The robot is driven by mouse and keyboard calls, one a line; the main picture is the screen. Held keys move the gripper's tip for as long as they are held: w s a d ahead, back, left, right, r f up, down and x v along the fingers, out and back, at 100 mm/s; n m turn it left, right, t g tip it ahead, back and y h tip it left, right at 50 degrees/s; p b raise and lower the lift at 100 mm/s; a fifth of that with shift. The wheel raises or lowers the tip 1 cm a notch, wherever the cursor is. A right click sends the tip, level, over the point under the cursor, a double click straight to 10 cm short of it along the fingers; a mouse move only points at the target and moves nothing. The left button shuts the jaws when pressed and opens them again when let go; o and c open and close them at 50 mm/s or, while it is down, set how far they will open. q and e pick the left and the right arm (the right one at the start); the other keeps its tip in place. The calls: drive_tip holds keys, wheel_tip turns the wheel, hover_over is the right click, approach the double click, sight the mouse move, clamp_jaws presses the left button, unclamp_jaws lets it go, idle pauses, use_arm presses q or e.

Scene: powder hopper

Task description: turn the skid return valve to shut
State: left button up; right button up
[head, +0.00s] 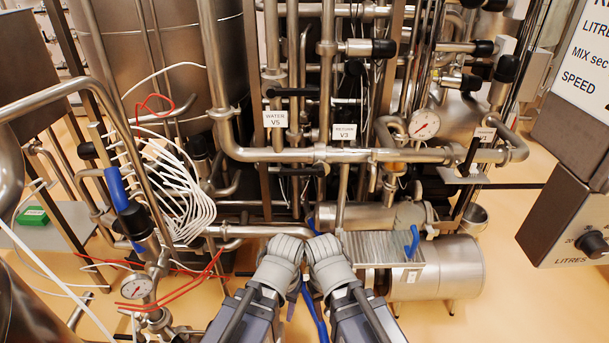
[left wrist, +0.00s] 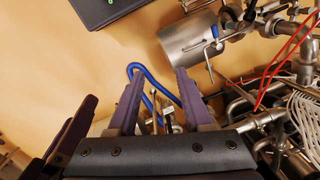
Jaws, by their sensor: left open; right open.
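A white tag reading RETURN V3 (head: 344,132) hangs on the pipework in the upper middle of the head view. A black lever (head: 346,102) lies level just above it; I cannot tell for sure that it is this valve's handle. My left gripper (head: 285,248) and right gripper (head: 326,248) are side by side at the bottom centre, below the tag and apart from it. Their jaws are hard to make out there. In the left wrist view the left jaws (left wrist: 160,73) are open and empty, with a blue hose (left wrist: 150,75) beyond them.
A WATER V5 tag (head: 275,119) with a black lever (head: 291,92) is close left. A thick horizontal pipe (head: 270,154) runs below both tags. Gauges, a V1 tag (head: 485,134) and a steel cylinder (head: 457,268) are to the right. White cables (head: 180,190) crowd the left.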

use_arm(q)
drive_tip(key=shift+o, duration=0.4)
drive_tip(key=shift+w+a, duration=0.1)
drive_tip(key=shift+w, duration=0.15)
drive_tip(key=w+a+t+y+b, duration=0.3)
drive_tip(key=w+a+t, duration=0.2)
drive_tip(key=w, duration=0.7)
drive_tip(key=m+t+h+b, duration=0.4)
drive_tip(key=m+t+b, duration=0.1)
drive_tip(key=m+t, duration=0.85)
approach(293, 174)
drive_tip(key=w, duration=0.3)
drive_tip(key=shift+m, duration=0.35)
drive_tip(key=shift+w+a+r, duration=0.1)
drive_tip(key=shift+w, duration=1.9)
drive_tip(key=shift+w+r, duration=0.1)
drive_tip(key=shift+w, duration=1.95)
clamp_jaws()
